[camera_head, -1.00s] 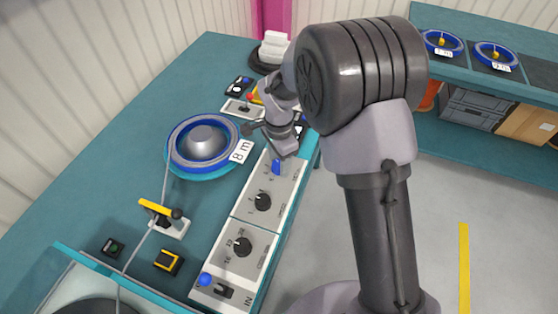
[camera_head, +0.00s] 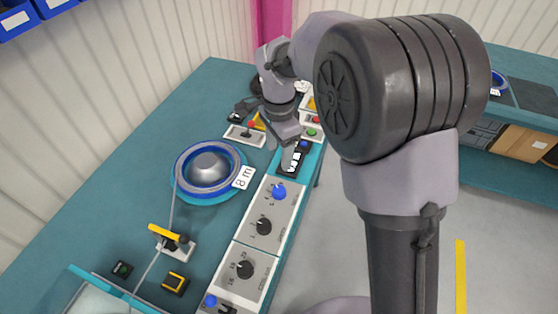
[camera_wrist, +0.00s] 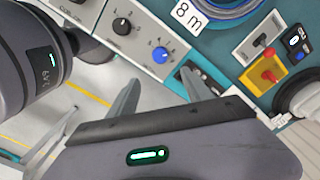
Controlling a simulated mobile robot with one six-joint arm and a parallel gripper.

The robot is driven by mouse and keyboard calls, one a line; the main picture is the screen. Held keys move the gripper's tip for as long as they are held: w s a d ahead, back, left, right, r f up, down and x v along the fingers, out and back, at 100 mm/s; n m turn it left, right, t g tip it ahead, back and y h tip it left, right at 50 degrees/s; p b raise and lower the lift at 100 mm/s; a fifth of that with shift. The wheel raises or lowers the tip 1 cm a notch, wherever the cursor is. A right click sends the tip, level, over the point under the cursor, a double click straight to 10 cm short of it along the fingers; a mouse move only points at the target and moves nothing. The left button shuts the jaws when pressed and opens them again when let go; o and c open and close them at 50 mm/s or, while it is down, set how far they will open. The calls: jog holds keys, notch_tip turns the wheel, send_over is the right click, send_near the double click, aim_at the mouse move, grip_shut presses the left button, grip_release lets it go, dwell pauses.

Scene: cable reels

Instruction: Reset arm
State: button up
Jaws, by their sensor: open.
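My gripper (camera_head: 266,148) is at the far end of my arm, raised over the bench near the back part of the control panel (camera_head: 238,292). In the wrist view my gripper (camera_wrist: 160,93) shows two grey fingers standing apart, with nothing between them. In that view the panel's blue knob (camera_wrist: 160,55) and black knob (camera_wrist: 121,26) lie beyond the fingers. The blue knob also shows in the head view (camera_head: 279,192), below my gripper. My arm's large dark joint fills the right middle of the head view and hides part of the bench's far end.
A blue cable reel (camera_head: 208,167) with an "8 m" label (camera_head: 243,178) sits left of the panel. A yellow-handled device (camera_head: 168,235) and a yellow-black switch (camera_head: 175,283) stand nearer. A shelf (camera_head: 520,177) is at the right, with grey floor (camera_head: 500,250) before it.

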jog(key=shift+r, duration=0.4)
jog(key=s+d+r+n+t+y, duration=0.1)
jog(key=s+d+r+n+t, duration=0.1)
jog(key=s+d+r, duration=0.55)
jog(key=s+d+r+n+t, duration=0.1)
jog(key=s+n+t, duration=0.1)
jog(key=s, duration=0.6)
jog(key=s+d+r+n+t+y+b, duration=0.1)
jog(key=s+d+r+n, duration=0.1)
jog(key=s, duration=0.6)
jog(key=shift+r+n+t, duration=0.3)
jog(key=shift+n+t, duration=0.1)
jog(key=shift+n, duration=0.4)
jog(key=shift+c, duration=0.2)
